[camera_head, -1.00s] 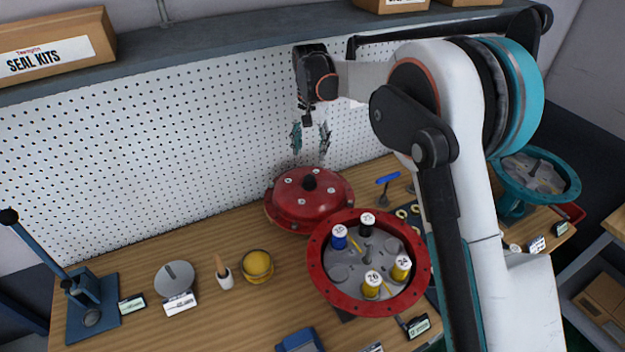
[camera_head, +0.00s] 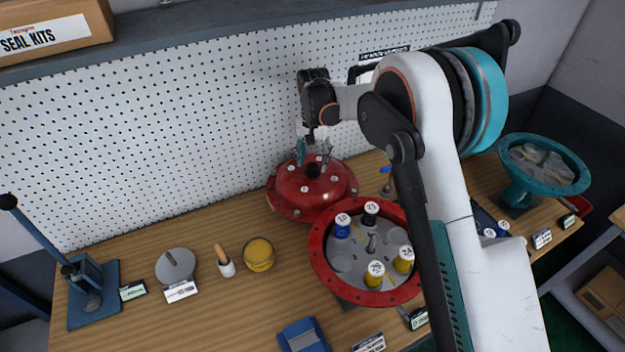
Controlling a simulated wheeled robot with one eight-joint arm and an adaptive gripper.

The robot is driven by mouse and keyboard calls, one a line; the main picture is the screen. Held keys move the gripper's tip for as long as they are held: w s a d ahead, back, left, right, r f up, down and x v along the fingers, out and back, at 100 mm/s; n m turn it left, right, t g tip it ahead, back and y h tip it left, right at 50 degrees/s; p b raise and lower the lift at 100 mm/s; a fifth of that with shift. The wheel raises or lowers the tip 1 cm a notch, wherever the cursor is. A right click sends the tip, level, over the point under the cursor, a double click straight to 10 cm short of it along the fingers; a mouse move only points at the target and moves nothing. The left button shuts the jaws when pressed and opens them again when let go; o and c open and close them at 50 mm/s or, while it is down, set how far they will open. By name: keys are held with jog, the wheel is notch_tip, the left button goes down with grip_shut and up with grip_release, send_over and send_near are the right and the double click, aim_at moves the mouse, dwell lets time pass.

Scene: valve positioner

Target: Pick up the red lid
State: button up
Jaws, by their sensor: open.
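The red lid (camera_head: 290,198) is a round flanged dome with small light bolts and a black knob (camera_head: 312,170) on top. It rests at the back of the wooden bench, close behind the red flanged housing (camera_head: 318,262). My gripper (camera_head: 313,155) points down over the lid, its two teal fingers apart on either side of the knob. The fingertips are near knob height; I cannot tell whether they touch it. Nothing is held. The red housing is open and holds several capped bottles, with blue, black and yellow bodies.
A teal flanged housing (camera_head: 575,180) stands at the right. A yellow-topped pot (camera_head: 259,252), a brush in a white cup (camera_head: 226,265), a grey disc (camera_head: 174,262) and a blue lever press (camera_head: 92,300) stand to the left. The pegboard (camera_head: 150,150) rises close behind the lid.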

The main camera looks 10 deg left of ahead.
aim_at(312, 165)
notch_tip(312, 165, down, 4)
jog(key=shift+a+r, duration=0.15)
jog(key=shift+r, duration=0.1)
grip_shut()
jog(key=shift+r, duration=0.1)
jog(key=shift+r, duration=0.15)
